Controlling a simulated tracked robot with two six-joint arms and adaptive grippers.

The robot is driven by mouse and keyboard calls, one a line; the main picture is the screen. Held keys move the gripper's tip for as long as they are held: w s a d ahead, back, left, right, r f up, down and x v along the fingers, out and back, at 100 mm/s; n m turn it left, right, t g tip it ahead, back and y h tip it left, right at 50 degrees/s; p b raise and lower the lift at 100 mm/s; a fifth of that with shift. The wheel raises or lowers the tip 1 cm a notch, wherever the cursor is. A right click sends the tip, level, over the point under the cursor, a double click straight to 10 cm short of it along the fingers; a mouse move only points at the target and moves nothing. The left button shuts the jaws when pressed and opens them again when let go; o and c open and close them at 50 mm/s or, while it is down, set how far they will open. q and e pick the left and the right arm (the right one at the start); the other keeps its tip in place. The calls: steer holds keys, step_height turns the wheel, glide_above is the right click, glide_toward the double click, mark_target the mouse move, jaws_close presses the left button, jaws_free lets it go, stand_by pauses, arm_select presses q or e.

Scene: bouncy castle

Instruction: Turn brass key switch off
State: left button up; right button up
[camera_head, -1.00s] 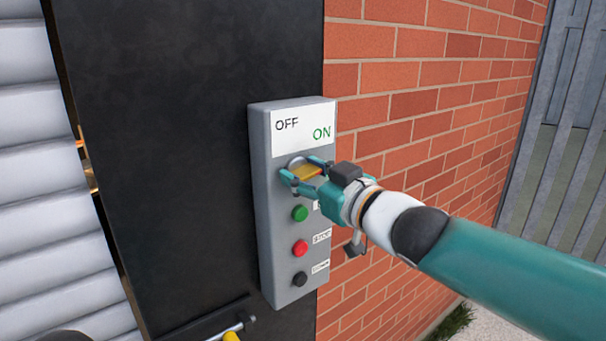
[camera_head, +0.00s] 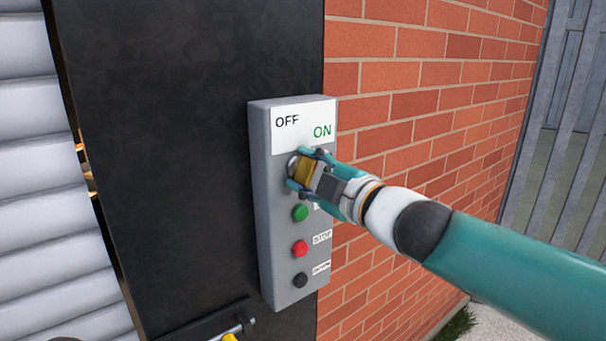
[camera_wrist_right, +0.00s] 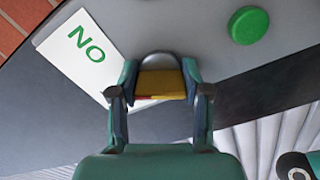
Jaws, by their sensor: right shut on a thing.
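The grey control box (camera_head: 261,190) is mounted upright, with a white label (camera_head: 302,126) reading OFF at left and ON at right. The brass key (camera_head: 303,171) sits in a round switch below the label. My right gripper (camera_head: 306,170) is shut on the key, one finger on each side of it. In the right wrist view the key (camera_wrist_right: 162,84) shows as a gold block between the fingertips (camera_wrist_right: 161,88), with a grey ring behind it. The fingers partly hide the switch, so its exact angle is hard to tell. My left gripper is not in view.
Below the key are a green button (camera_head: 300,213), a red button (camera_head: 300,248) and a black button (camera_head: 300,280). A dark panel (camera_head: 170,150) lies left of the box and a brick wall (camera_head: 430,100) right.

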steer(key=n, duration=0.3)
steer(key=shift+f, duration=0.15)
steer(key=shift+f+n+b, duration=0.1)
steer(key=shift+n+b, duration=0.3)
steer(key=shift+n, duration=0.7)
steer(key=shift+a+f, duration=0.1)
steer(key=o, duration=1.2)
steer(key=shift+c, duration=0.2)
steer(key=shift+r, duration=0.2)
steer(key=shift+s+r, duration=0.1)
